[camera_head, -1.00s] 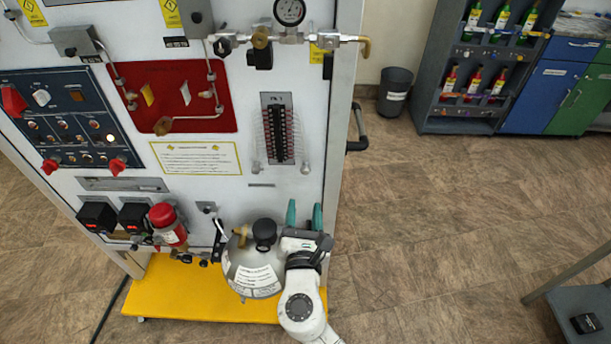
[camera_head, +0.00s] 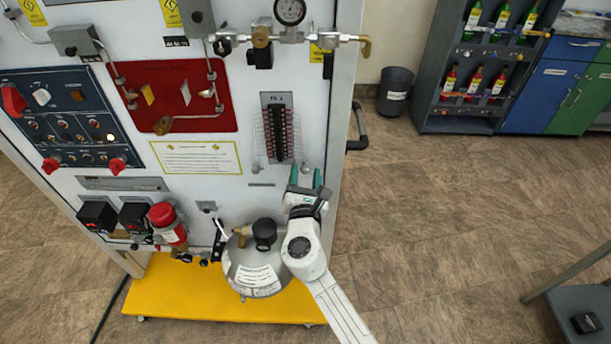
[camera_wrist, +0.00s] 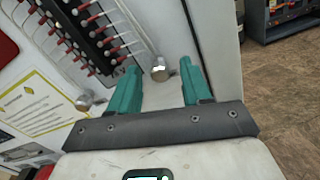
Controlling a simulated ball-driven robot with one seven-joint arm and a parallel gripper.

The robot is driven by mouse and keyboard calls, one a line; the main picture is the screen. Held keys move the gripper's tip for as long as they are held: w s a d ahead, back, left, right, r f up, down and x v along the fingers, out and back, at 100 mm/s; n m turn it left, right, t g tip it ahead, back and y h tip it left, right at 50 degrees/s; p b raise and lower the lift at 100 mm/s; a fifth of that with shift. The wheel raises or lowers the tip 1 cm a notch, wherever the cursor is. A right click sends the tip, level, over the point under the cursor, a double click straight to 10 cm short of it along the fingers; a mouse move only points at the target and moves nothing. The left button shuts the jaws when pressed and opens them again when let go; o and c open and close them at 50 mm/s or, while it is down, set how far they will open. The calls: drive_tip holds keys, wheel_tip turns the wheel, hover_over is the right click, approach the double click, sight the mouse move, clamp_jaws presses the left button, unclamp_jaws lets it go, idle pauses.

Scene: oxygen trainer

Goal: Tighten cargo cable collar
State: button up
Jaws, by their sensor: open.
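I cannot tell which part is the cargo cable collar. A small silver round fitting (camera_wrist: 160,70) sticks out of the white panel below the red-and-black terminal strip. It shows between the two teal fingertips of my gripper (camera_wrist: 158,78) in the wrist view. My gripper is open, and I see no finger contact with the fitting. A second silver fitting (camera_wrist: 84,100) lies to the left, outside the fingers. In the head view my gripper (camera_head: 306,177) is at the panel's lower right, just below the terminal strip (camera_head: 279,133).
A grey round tank (camera_head: 252,268) with a black knob stands on the yellow base (camera_head: 190,290), close below my gripper. A black handle (camera_head: 357,130) juts from the panel's right edge.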

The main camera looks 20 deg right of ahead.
clamp_jaws()
idle(0.3)
